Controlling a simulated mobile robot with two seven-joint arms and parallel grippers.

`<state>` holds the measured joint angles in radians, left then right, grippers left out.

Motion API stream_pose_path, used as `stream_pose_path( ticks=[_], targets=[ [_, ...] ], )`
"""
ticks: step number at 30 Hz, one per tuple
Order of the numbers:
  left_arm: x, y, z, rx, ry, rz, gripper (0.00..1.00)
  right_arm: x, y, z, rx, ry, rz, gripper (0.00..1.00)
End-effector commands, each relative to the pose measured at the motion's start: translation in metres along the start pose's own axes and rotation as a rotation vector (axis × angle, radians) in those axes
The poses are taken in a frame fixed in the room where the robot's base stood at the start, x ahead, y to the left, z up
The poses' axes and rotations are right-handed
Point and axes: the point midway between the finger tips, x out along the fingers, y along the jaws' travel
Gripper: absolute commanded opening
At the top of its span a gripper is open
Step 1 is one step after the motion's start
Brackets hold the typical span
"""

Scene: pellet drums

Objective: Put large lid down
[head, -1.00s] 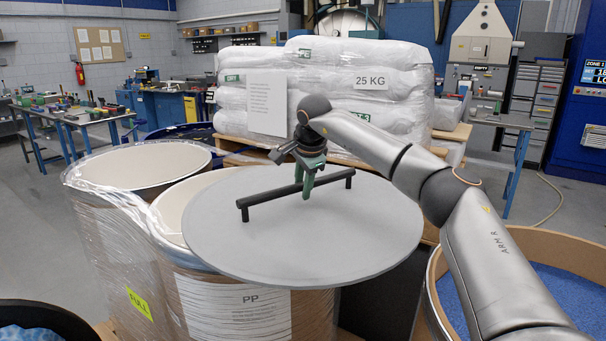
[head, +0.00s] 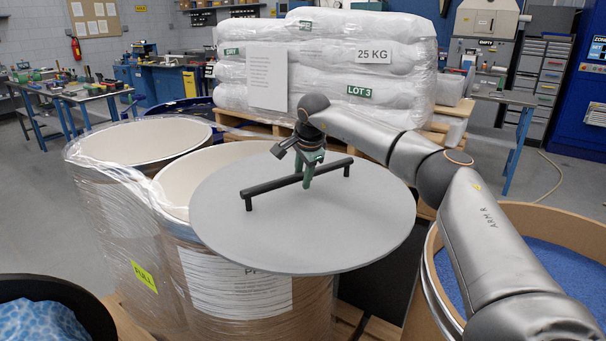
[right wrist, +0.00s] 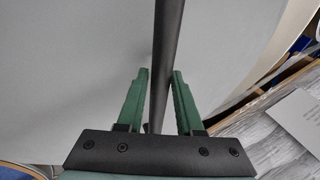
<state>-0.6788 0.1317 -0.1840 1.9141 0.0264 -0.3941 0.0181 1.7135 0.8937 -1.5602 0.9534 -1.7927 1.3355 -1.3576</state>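The large lid (head: 300,235) is a round grey disc with a black bar handle (head: 262,188). My right gripper (head: 308,182) has its green fingers on either side of the handle bar and holds the lid. In the right wrist view the fingers (right wrist: 161,75) straddle the dark bar, with the tips close against it. The lid overlaps the near part of the open, film-wrapped front drum (head: 180,192) and extends past it to the right. The opening's left part shows, and the lid looks raised above the rim. My left gripper is out of view.
Another open wrapped drum (head: 95,190) stands behind left, with a yellow label. A drum of blue pellets (head: 560,265) is at right, and a dark container (head: 85,300) at lower left. Stacked white sacks (head: 330,50) on a pallet stand behind.

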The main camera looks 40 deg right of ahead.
Motion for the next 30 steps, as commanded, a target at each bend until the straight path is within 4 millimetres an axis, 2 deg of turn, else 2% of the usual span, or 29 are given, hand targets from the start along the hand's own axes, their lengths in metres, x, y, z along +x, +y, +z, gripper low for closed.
stream_pose_path(
  ticks=[1, 6, 14, 17, 20, 30],
  targets=[
    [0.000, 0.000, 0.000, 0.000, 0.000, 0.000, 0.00, 0.000, 0.000, 0.000, 0.001, 0.000, 0.000, 0.42],
    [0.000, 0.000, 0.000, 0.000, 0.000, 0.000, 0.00, 0.000, 0.000, 0.000, 0.001, 0.000, 0.000, 0.61],
    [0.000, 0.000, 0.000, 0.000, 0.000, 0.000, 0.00, -0.001, 0.000, -0.001, 0.001, 0.000, 0.000, 0.62],
    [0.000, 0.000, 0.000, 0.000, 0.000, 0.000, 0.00, -0.007, -0.001, 0.000, 0.001, -0.001, -0.002, 0.62],
    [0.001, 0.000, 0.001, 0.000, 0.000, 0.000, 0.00, -0.022, -0.002, -0.001, 0.002, -0.002, -0.004, 0.62],
    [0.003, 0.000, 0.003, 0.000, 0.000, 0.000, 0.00, -0.093, -0.001, -0.001, 0.002, -0.001, -0.005, 0.62]
  ],
)
